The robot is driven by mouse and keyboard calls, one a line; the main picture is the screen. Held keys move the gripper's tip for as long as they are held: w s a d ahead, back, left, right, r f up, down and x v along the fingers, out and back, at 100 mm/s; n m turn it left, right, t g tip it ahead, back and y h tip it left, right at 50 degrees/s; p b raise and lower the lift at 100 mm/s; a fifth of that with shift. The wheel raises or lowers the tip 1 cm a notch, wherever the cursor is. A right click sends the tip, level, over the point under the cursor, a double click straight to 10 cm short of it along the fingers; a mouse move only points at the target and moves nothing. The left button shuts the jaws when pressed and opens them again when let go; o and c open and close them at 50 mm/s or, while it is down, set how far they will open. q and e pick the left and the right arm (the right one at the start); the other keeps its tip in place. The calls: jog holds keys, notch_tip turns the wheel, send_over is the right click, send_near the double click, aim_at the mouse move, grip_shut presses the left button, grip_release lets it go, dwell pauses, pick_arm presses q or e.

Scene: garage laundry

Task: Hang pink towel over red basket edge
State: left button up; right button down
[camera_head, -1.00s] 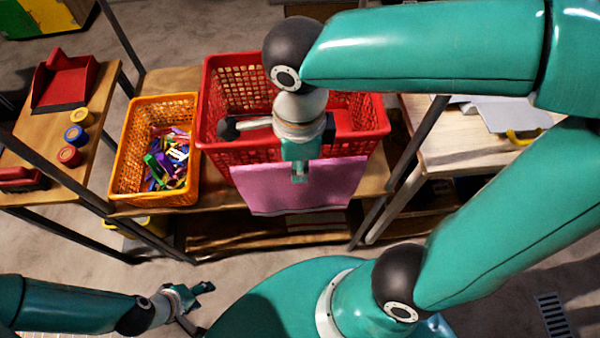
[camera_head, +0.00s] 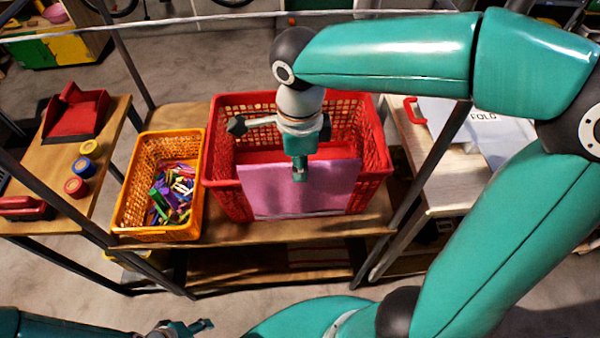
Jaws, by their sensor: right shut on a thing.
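The pink towel (camera_head: 335,190) hangs as a flat sheet in front of the near wall of the red basket (camera_head: 222,195), covering the middle of its near rim. Its lower edge is near the basket's foot. My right gripper (camera_head: 299,175) points down over the basket's near side and is shut on the towel's upper middle part. Whether any of the towel lies inside the rim I cannot tell. My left gripper (camera_head: 187,327) is low at the bottom edge, well away from the basket and partly cut off. Its jaw opening is not clear.
An orange basket (camera_head: 125,208) with several coloured clothespins stands left of the red basket on the wooden shelf (camera_head: 290,232). A side table with a red dustpan (camera_head: 75,118) is at left. A white box (camera_head: 490,125) and dark metal posts are at right.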

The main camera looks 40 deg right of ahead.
jog(key=shift+w+d+p, duration=0.15)
jog(key=shift+w+d, duration=0.35)
jog(key=shift+w, duration=0.25)
jog(key=shift+w+d+p, duration=0.15)
jog(key=shift+w+d, duration=0.3)
jog(key=shift+w, duration=0.3)
notch_tip(320, 180, down, 8)
jog(key=b, duration=0.7)
jog(key=shift+f, duration=0.25)
jog(key=c, duration=1.1)
grip_release()
